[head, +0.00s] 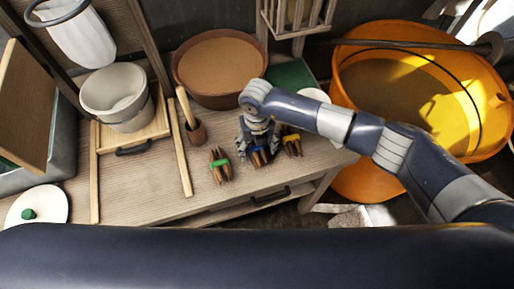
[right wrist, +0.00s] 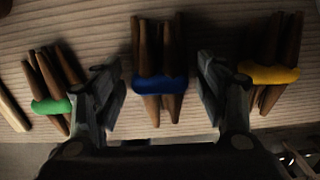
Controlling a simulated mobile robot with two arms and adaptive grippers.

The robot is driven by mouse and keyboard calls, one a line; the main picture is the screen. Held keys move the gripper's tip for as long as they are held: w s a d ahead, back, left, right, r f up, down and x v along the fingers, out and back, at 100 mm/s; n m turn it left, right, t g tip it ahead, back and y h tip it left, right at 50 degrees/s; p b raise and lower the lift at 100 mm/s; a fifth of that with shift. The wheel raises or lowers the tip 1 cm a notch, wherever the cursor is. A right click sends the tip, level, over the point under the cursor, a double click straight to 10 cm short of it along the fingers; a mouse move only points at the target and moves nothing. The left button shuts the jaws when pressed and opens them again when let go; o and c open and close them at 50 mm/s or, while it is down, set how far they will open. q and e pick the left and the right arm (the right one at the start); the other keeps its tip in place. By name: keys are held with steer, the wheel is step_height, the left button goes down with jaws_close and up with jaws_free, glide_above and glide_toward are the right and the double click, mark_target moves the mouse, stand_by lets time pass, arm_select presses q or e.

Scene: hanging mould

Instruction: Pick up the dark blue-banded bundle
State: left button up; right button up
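The dark blue-banded bundle (right wrist: 160,86) of brown sticks lies on the wooden table, in the middle of the right wrist view. In the head view it (head: 259,158) is partly hidden under my right gripper (head: 257,148). In the right wrist view my right gripper (right wrist: 162,92) is open, with one finger on each side of the bundle and gaps between. I cannot tell how far above the table the fingertips are. No left gripper can be made out in the head view.
A green-banded bundle (head: 220,166) lies left of my right gripper and a yellow-banded bundle (head: 292,142) lies right, both close to the fingers. A brown cup with a stick (head: 196,132), a wide brown bowl (head: 218,68) and an orange tub (head: 372,185) stand around.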

steer(key=c, duration=1.1)
steer(key=shift+o, duration=0.2)
steer(key=shift+r, duration=0.1)
